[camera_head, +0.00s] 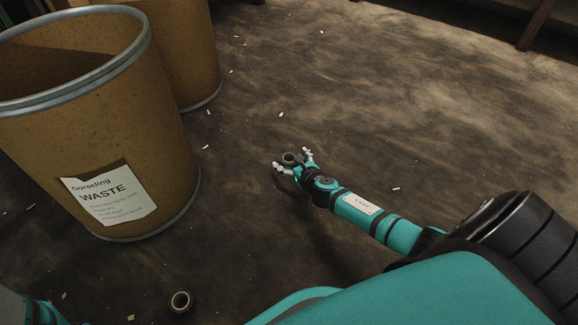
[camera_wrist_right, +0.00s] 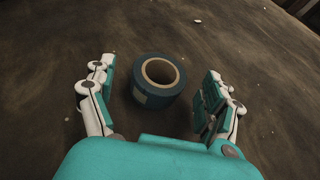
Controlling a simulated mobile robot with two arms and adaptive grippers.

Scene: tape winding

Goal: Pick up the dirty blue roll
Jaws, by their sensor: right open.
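The dirty blue roll (camera_wrist_right: 156,96) is a dark blue tape ring with a pale tan core and a lighter patch on its side. It lies flat on the floor in the right wrist view. My right gripper (camera_wrist_right: 160,78) is open, with its fingers on either side of the roll and gaps to both. My left gripper is not in view; only a bit of teal arm shows at the lower left.
A brown waste drum (camera_head: 150,150) with a metal rim stands at the left, and a second drum (camera_head: 185,45) stands behind it. Small pale scraps are scattered about. The floor right of the drums is mostly clear.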

